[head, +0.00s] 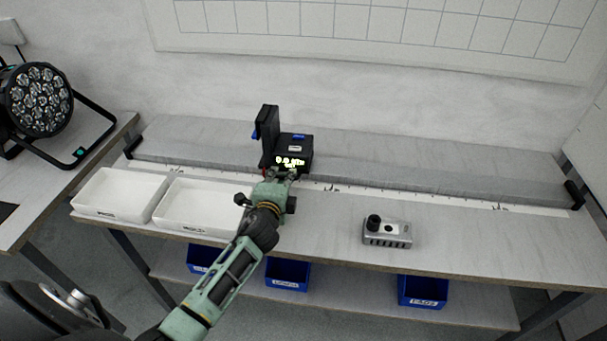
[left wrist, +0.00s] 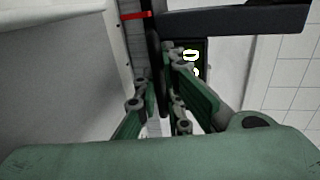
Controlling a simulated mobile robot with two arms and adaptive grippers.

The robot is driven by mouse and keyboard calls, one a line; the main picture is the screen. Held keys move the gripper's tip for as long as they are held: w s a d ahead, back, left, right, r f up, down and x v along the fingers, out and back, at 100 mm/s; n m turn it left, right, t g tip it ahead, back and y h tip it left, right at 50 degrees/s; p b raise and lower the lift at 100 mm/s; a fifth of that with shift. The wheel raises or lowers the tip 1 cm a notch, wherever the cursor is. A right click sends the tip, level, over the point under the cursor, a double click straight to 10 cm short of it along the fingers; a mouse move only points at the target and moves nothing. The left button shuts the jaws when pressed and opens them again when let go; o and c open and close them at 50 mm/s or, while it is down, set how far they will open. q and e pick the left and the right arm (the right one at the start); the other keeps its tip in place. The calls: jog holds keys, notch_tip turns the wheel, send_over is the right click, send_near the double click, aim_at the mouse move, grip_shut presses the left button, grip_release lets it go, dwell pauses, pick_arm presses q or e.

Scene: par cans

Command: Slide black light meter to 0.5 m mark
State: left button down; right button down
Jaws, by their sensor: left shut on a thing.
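The black light meter (head: 297,146) stands on the long rail at the back of the bench, left of its middle. A white scale strip (head: 400,196) runs along the rail's front edge. Its marks are too small to read. My right gripper is not in view.
Two white trays (head: 160,205) stand at the bench's left. A grey box with a black knob (head: 387,232) sits front of centre. The rail (head: 430,180) is clear right of the meter, up to a black end stop (head: 574,195). A stage lamp (head: 38,100) stands far left.

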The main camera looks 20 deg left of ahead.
pick_arm(q)
jog(key=shift+s+a+f, duration=0.1)
jog(key=shift+s+a, duration=0.05)
jog(key=shift+a, duration=0.35)
jog(key=shift+s+a, duration=0.15)
jog(key=shift+a, duration=0.3)
jog(key=c, duration=1.8)
grip_release()
jog(key=shift+c, duration=0.2)
jog(key=v, duration=1.2)
